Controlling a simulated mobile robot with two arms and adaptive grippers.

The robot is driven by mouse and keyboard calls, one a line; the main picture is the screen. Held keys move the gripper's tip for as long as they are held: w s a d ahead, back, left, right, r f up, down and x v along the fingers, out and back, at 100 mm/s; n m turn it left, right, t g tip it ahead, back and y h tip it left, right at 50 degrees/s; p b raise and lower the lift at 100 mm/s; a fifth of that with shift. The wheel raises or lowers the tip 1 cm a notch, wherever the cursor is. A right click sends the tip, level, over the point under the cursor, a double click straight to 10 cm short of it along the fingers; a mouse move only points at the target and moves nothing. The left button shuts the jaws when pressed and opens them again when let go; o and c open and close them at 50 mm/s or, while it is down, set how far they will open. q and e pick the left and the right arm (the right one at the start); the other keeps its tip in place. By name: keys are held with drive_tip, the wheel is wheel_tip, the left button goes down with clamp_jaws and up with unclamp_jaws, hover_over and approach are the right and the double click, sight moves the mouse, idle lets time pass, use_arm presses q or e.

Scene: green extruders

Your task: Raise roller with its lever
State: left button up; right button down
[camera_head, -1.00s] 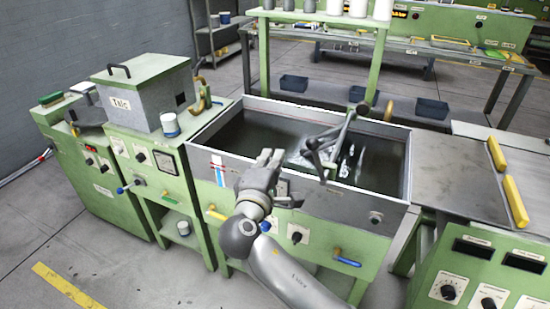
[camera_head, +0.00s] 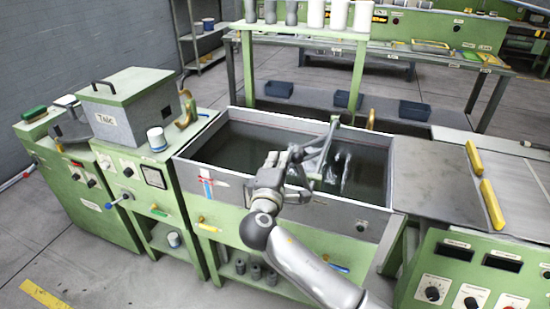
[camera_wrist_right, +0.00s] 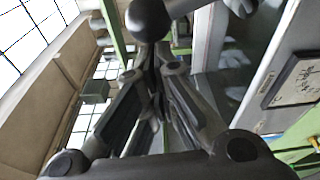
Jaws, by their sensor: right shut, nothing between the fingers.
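The grey metal lever frame (camera_head: 325,147) of the roller stands over the dark liquid in the green-sided tank (camera_head: 215,185). The roller itself is hard to make out among the bars and reflections. My right gripper (camera_head: 296,156) is over the tank's front part, at the left of the lever frame, shut with nothing between its fingers. It overlaps part of the lever in the head view, and I cannot tell whether they touch. In the right wrist view, a dark round knob (camera_wrist_right: 147,18) shows just past the shut fingers (camera_wrist_right: 157,75). My left gripper is out of view.
A grey Talc box (camera_head: 128,110) and a white cup (camera_head: 157,139) stand left of the tank. A metal table with yellow handles (camera_head: 486,190) is on the right. A green rack with white containers (camera_head: 338,14) rises behind the tank.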

drive_tip(key=shift+s+d, duration=0.1)
drive_tip(key=shift+d+r+m+b, duration=0.2)
drive_tip(key=shift+m+b, duration=0.15)
drive_tip(key=shift+m, duration=0.05)
drive_tip(key=shift+d+r, duration=0.1)
drive_tip(key=shift+d, duration=0.05)
drive_tip(key=s+d+r+m+t+h+b, duration=0.1)
drive_tip(key=s+d+r+m+b, duration=0.1)
drive_tip(key=d+m+b, duration=0.5)
drive_tip(key=shift+s+d+m, duration=0.35)
drive_tip(key=shift+d+m, duration=0.15)
idle(0.6)
drive_tip(key=shift+r, duration=0.15)
